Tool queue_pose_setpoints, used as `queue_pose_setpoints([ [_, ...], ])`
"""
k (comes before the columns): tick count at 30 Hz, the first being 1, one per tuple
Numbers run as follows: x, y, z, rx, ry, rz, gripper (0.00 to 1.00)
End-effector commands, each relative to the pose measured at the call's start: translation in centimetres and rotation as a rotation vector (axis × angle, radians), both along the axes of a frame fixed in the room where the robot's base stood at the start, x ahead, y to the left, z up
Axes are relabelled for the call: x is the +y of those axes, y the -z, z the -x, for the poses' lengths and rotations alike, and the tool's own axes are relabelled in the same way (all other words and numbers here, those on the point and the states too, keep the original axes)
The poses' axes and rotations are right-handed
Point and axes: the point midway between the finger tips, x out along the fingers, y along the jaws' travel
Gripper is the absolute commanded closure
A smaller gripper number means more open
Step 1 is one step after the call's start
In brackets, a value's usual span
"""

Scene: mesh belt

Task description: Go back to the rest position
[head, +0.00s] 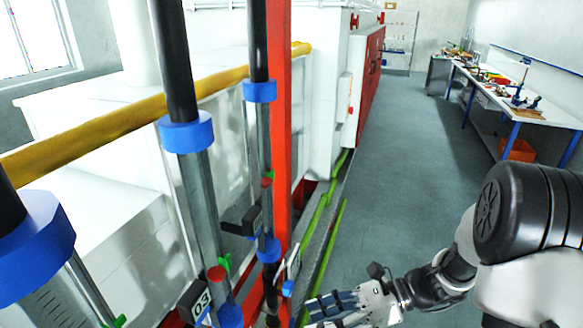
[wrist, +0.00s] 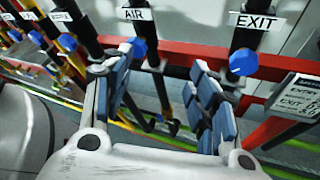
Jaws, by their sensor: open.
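My gripper (head: 338,305) is at the bottom of the head view, low beside the pipe rack, with my arm reaching in from the right. The fingers look apart from the pipes, but the exact gap cannot be told.
A red post (head: 279,120) and a yellow rail (head: 120,122) stand at the left. A sign (wrist: 298,97) is at the right of the wrist view. The grey floor (head: 385,170) is clear towards the back. A cluttered workbench (head: 540,113) stands at the right, with an orange bin (head: 519,150) underneath.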

Motion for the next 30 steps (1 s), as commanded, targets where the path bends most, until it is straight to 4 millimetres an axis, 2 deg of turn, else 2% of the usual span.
queue_pose_setpoints([
  [6, 0.4, -0.6, 5.8, -0.399, -0.373, 0.275, 0.46],
  [11, -0.9, -0.4, 9.2, -0.686, -0.652, 0.468, 0.46],
  [15, -2.7, -0.2, 11.5, -0.929, -0.901, 0.635, 0.46],
  [24, -6.7, -0.3, 13.8, -1.345, -1.381, 0.970, 0.46],
  [30, -7.8, -0.8, 14.0, -1.445, -1.522, 1.075, 0.46],
])
